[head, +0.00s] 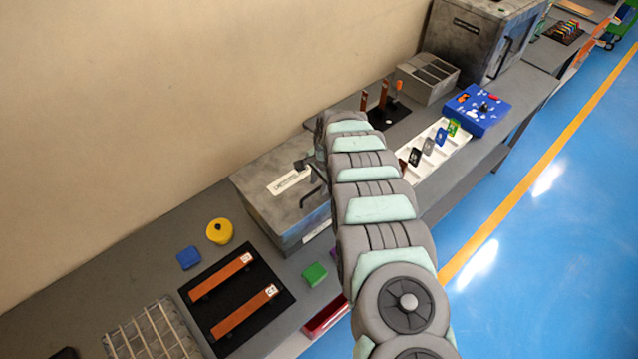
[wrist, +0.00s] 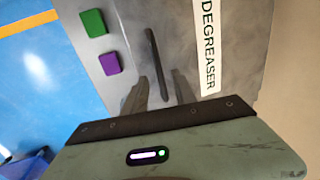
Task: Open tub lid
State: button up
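The tub (head: 285,232) is a grey, worn box on the bench, and its lid (head: 262,178) lies flat and closed on top. A white label reading DEGREASER (wrist: 207,45) is on the lid. A dark bar handle (head: 311,197) stands on the lid; it also shows in the wrist view (wrist: 152,48). My gripper (wrist: 158,78) is open over the lid, with its fingers on either side of the near end of the handle. Whether the fingers touch the handle cannot be told. In the head view my arm hides the right part of the tub and most of my gripper.
A green block (head: 315,275) and a purple block (wrist: 108,63) lie beside the tub. A black mat (head: 226,262) with copper bars, a blue block (head: 189,258) and a yellow round item (head: 220,231) lie left. A white tray (head: 463,141) stands right. The wall is close behind.

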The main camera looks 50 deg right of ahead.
jog(key=shift+f, duration=0.55)
jog(key=shift+w, duration=0.1)
jog(key=shift+c, duration=0.2)
grip_shut()
dwell(0.9)
